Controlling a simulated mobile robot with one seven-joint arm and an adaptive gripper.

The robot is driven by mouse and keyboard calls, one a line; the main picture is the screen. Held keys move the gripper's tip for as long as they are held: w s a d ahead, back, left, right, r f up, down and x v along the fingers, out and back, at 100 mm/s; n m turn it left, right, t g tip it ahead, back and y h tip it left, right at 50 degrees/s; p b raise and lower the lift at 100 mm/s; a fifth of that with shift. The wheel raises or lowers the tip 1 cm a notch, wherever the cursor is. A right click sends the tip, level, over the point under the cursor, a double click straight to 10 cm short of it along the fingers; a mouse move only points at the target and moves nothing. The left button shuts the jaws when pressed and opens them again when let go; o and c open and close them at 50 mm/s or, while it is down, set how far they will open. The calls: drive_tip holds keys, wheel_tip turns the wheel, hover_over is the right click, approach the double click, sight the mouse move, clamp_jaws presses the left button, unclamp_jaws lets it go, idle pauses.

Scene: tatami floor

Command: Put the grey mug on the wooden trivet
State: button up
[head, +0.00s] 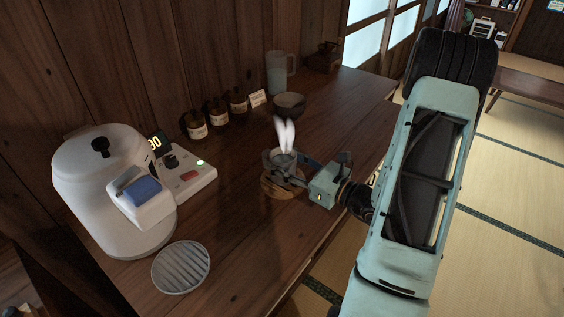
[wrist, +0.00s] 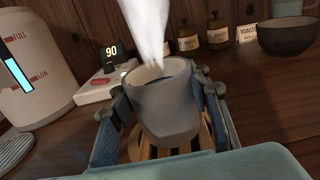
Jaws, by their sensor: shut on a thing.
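The grey mug (wrist: 165,108) stands upright between my gripper's fingers, with white steam rising from its dark contents. It also shows in the head view (head: 281,160), partly hidden by my gripper (head: 288,170). In the wrist view my gripper (wrist: 163,115) is shut on the mug, with one finger on each side. The round slatted wooden trivet (head: 272,190) lies on the wooden counter directly below the mug, and its slats (wrist: 196,146) show under the mug in the wrist view. I cannot tell whether the mug's base touches the trivet.
A white kettle (head: 95,175) and a base reading 90 (head: 188,175) stand left, with a round slatted grey plate (head: 181,267) in front. Brown jars (head: 217,111), a dark bowl (head: 289,104) and a pale jug (head: 279,72) stand behind.

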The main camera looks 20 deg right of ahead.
drive_tip(key=shift+f, duration=0.1)
drive_tip(key=shift+f, duration=0.15)
drive_tip(key=o, duration=1.6)
drive_tip(key=shift+s+d+r, duration=0.2)
drive_tip(key=v, duration=1.1)
drive_tip(key=shift+s, duration=0.3)
